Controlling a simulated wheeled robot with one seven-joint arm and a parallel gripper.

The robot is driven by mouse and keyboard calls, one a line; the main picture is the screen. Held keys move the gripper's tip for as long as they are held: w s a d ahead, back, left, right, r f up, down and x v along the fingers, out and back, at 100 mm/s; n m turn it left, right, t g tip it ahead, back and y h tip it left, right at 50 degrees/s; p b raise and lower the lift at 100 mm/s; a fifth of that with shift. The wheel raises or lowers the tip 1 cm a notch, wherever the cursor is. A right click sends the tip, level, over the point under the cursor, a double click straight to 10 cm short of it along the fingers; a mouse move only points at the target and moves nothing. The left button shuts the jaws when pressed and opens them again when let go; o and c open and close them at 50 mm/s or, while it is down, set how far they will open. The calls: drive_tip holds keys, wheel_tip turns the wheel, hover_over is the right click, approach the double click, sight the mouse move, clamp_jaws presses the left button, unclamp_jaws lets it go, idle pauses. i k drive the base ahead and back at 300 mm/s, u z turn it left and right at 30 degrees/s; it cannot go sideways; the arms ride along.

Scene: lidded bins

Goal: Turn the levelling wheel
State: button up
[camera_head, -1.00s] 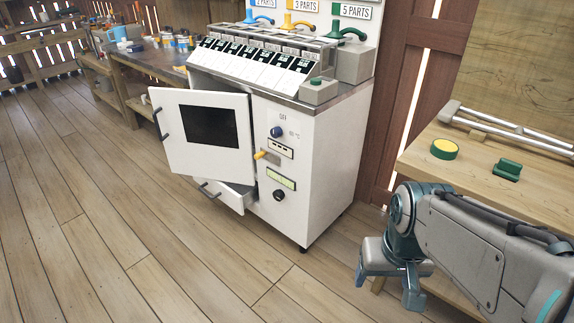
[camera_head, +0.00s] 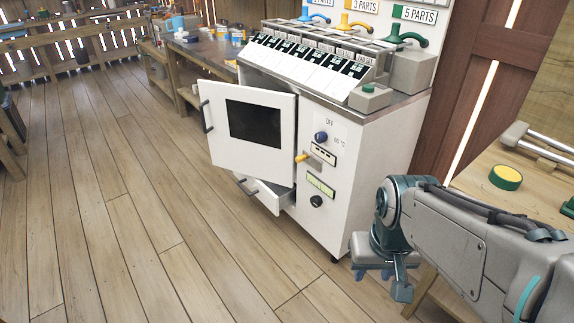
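I cannot tell for sure which part is the levelling wheel. The white cabinet (camera_head: 375,150) carries a blue knob (camera_head: 321,137), a yellow lever (camera_head: 302,157) and a black round knob (camera_head: 316,201) on its front. A green disc with a yellow top (camera_head: 505,177) lies on the wooden table at right. My gripper (camera_head: 385,275) hangs low at lower right, in front of and right of the cabinet, apart from all of these. It is partly hidden by my own arm, and its opening is unclear.
The cabinet door (camera_head: 225,150) stands open to the left, with an open drawer (camera_head: 268,196) below. The wooden table (camera_head: 490,205) is close at right, beside my arm. A workbench (camera_head: 205,55) stands at back left. The plank floor at left is clear.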

sight(317, 201)
drive_tip(key=u, duration=0.1)
drive_tip(key=i, duration=1.1)
drive_tip(key=z, duration=0.55)
